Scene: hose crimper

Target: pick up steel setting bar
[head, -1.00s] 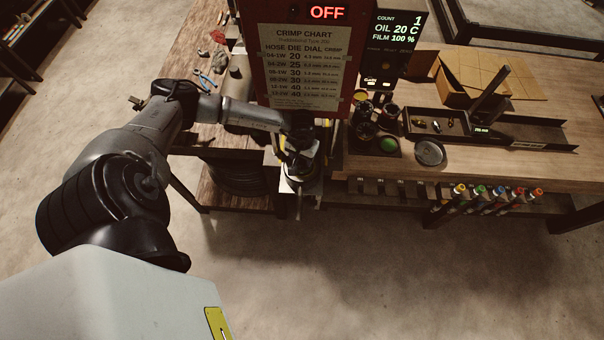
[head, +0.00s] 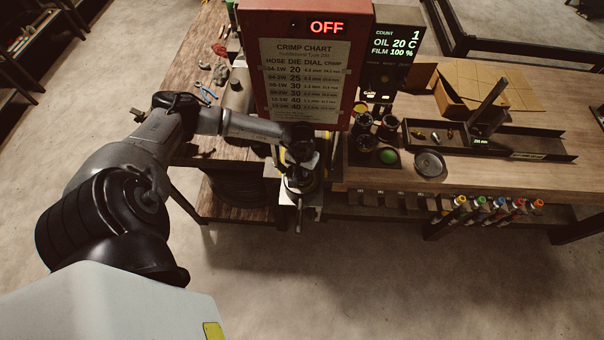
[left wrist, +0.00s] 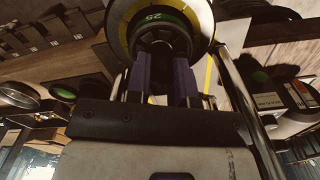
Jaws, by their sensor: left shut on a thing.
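My left gripper (head: 300,152) reaches in at the front of the red crimper (head: 306,65), under its crimp chart. A shiny steel bar (left wrist: 248,105) runs beside the gripper on the right of the wrist view, outside the fingers. A thin steel bar (head: 299,218) hangs below the dial in the head view; I cannot tell if it is the same one. My right gripper is not in view.
The wooden bench (head: 480,175) holds round dies (head: 362,125), a shallow round dish (head: 430,164) and a dark measuring tray (head: 515,146). A cardboard box (head: 452,100) stands behind. Colour-capped markers (head: 500,208) hang along the front edge. The floor in front is clear.

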